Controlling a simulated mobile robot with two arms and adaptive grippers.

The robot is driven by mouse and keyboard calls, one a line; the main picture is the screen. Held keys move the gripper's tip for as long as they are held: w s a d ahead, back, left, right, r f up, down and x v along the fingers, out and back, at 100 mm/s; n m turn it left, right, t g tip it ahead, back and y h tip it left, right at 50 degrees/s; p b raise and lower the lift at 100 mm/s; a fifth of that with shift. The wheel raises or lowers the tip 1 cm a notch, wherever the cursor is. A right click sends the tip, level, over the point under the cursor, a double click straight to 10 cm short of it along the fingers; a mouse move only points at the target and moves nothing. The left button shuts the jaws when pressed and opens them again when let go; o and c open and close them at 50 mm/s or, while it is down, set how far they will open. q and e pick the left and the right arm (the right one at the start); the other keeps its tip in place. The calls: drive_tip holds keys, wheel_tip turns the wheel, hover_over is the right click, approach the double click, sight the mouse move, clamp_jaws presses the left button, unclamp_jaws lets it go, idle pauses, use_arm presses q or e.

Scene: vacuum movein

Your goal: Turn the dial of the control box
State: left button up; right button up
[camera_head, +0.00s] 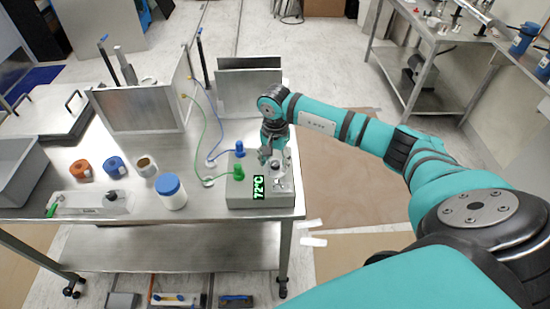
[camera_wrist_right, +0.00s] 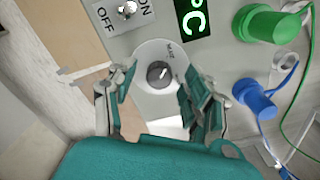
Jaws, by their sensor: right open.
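The control box (camera_head: 262,198) is a grey box at the right front corner of the metal table, with a green-lit display (camera_head: 259,187) reading 72°C. In the right wrist view its dial (camera_wrist_right: 158,74) is a dark knob on a pale round plate, beside an ON/OFF toggle switch (camera_wrist_right: 127,9). My right gripper (camera_wrist_right: 157,90) is open over the box, with one finger on each side of the dial. A gap shows between the fingers and the knob; I cannot tell the height above it. In the head view the gripper (camera_head: 273,156) partly hides the dial. My left gripper is not in view.
A blue connector (camera_wrist_right: 257,97) and a green connector (camera_wrist_right: 265,24) with cables stand on the box close to the gripper. A white jar with a blue lid (camera_head: 171,191) and several tape rolls (camera_head: 114,167) are to the left. Upright metal panels (camera_head: 249,89) stand behind.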

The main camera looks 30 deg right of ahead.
drive_tip(key=shift+f, duration=0.2)
drive_tip(key=shift+c, duration=0.2)
clamp_jaws()
drive_tip(key=shift+w+f+m+b, duration=0.1)
drive_tip(key=shift+m+b, duration=1.45)
drive_tip(key=shift+m, duration=0.15)
drive_tip(key=m+b, duration=0.3)
drive_tip(key=m, duration=0.1)
drive_tip(key=shift+m, duration=0.3)
drive_tip(key=m+b, duration=0.2)
drive_tip(key=m, duration=0.3)
drive_tip(key=shift+w, duration=0.1)
drive_tip(key=shift+d+r+m+b, duration=0.15)
drive_tip(key=shift+m+b, duration=0.7)
drive_tip(key=shift+m, duration=1.65)
drive_tip(key=shift+r, duration=0.1)
